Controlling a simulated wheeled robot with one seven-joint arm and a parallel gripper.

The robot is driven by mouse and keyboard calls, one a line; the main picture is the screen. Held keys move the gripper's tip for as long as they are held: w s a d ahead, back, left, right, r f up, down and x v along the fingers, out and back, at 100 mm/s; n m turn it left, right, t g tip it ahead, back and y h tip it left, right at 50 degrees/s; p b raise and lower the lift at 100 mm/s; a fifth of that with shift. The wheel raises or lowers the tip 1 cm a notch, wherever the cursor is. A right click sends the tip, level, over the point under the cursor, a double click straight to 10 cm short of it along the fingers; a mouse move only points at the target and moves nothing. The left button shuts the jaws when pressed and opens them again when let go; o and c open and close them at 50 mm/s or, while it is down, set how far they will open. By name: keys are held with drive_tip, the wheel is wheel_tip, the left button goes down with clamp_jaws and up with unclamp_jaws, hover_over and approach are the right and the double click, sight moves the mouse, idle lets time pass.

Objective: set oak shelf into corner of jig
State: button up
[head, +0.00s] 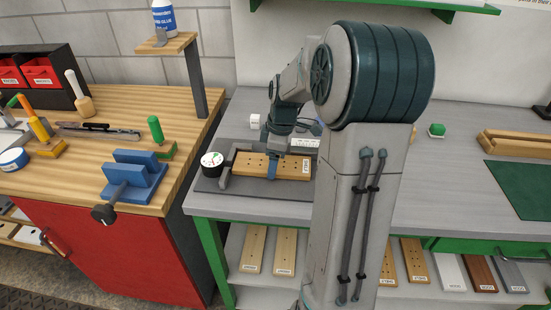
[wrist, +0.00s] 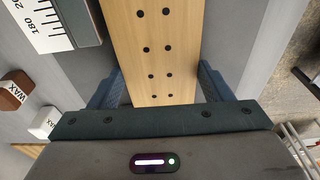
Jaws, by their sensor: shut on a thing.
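The oak shelf (head: 257,160) is a pale wooden board with rows of dark holes, on or just above a dark grey plate (head: 213,185) on the grey bench; I take the plate to be part of the jig. My gripper (head: 273,168) is shut across the board's width, pointing down. In the wrist view the board (wrist: 155,40) runs between the two blue-grey fingers (wrist: 160,88). A dark block is by the board's left end in the head view. I cannot tell whether the board touches the plate or the corner.
A round dial (head: 211,159) stands left of the board. A wooden bench (head: 95,100) with a blue vise (head: 135,175) is further left. Several boards lie on the lower shelf (head: 268,285). Wax blocks (wrist: 14,96) and a scale (wrist: 42,22) show in the wrist view.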

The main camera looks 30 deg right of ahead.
drive_tip(key=shift+w+a, duration=0.15)
drive_tip(key=shift+a, duration=0.15)
drive_tip(key=shift+w+d+r, duration=0.1)
drive_tip(key=shift+w+d, duration=0.05)
drive_tip(key=shift+w, duration=0.15)
idle(0.4)
idle(0.8)
drive_tip(key=o, duration=1.1)
drive_tip(key=shift+w+a, duration=0.15)
drive_tip(key=shift+a, duration=0.05)
drive_tip(key=shift+o, duration=0.3)
drive_tip(key=shift+a+f, duration=0.1)
drive_tip(key=shift+f, duration=0.1)
drive_tip(key=shift+d+r, duration=0.15)
drive_tip(key=shift+d, duration=0.1)
wheel_tip(320, 180, up, 14)
drive_tip(key=s+d, duration=0.1)
drive_tip(key=shift+s+d+f+p, duration=0.15)
drive_tip(key=shift+d+f+p, duration=0.1)
drive_tip(key=shift+p, duration=0.1)
